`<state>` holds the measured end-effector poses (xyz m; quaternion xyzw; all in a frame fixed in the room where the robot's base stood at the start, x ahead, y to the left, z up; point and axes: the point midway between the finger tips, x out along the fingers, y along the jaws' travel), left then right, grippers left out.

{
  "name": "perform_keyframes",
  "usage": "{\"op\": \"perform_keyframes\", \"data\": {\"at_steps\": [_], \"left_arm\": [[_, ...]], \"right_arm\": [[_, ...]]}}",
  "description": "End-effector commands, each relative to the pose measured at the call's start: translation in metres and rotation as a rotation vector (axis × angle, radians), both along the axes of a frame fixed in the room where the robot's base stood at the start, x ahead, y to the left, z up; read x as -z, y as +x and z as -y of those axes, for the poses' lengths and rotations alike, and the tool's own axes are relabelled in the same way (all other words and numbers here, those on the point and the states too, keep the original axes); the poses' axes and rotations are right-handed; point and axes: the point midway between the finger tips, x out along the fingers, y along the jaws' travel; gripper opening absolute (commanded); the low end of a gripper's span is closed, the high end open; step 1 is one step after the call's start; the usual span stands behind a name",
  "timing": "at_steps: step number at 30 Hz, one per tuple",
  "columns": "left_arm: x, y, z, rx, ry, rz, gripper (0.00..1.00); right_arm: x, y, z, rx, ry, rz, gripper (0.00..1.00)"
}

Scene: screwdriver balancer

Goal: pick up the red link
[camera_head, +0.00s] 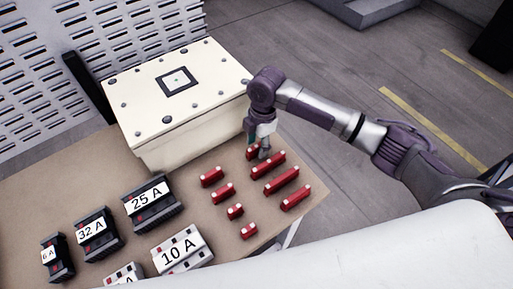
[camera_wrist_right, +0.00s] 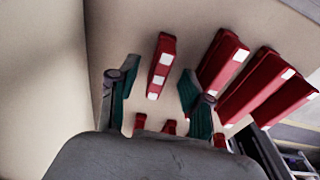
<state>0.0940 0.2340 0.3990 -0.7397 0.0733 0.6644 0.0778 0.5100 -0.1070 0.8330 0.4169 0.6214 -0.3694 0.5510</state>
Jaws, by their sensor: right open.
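Several red links with white ends lie on the brown table. They include a link (camera_head: 211,176) nearest the box, smaller ones (camera_head: 235,211) in front of it, and longer ones (camera_head: 282,180) to the right. My right gripper (camera_head: 262,154) points down at the far end of the longer links, partly covering a red link (camera_head: 252,152). In the wrist view, my right gripper (camera_wrist_right: 158,76) is open and empty. A red link (camera_wrist_right: 161,66) with white squares shows in the gap between its fingers, and longer links (camera_wrist_right: 250,82) lie right of them. My left gripper is not in view.
A cream box (camera_head: 180,100) with a bolted lid stands on the table (camera_head: 90,186) left of the gripper. Black breakers (camera_head: 150,205) and a white 10 A block (camera_head: 182,248) stand at the front left. Grey floor lies beyond the table's right edge.

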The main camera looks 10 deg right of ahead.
Motion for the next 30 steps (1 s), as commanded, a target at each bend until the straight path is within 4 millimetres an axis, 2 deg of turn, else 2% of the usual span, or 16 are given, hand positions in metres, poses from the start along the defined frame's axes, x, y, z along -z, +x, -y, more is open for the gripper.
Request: {"op": "perform_keyframes", "data": {"at_steps": [4, 12, 18, 21, 30], "left_arm": [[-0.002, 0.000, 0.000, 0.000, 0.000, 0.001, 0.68], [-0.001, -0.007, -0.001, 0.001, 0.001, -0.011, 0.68], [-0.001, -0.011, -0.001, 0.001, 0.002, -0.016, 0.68], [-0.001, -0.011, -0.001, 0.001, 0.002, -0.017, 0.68], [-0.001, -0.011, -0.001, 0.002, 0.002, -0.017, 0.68]], "right_arm": [[0.016, -0.001, -0.002, -0.001, 0.000, -0.001, 0.49], [0.020, -0.001, -0.002, -0.001, 0.000, 0.002, 0.49], [0.020, -0.001, -0.002, -0.001, -0.001, 0.001, 0.16], [0.020, -0.001, -0.002, -0.001, -0.001, 0.001, 0.03], [0.019, -0.001, -0.002, 0.000, 0.000, 0.002, 0.02]]}}
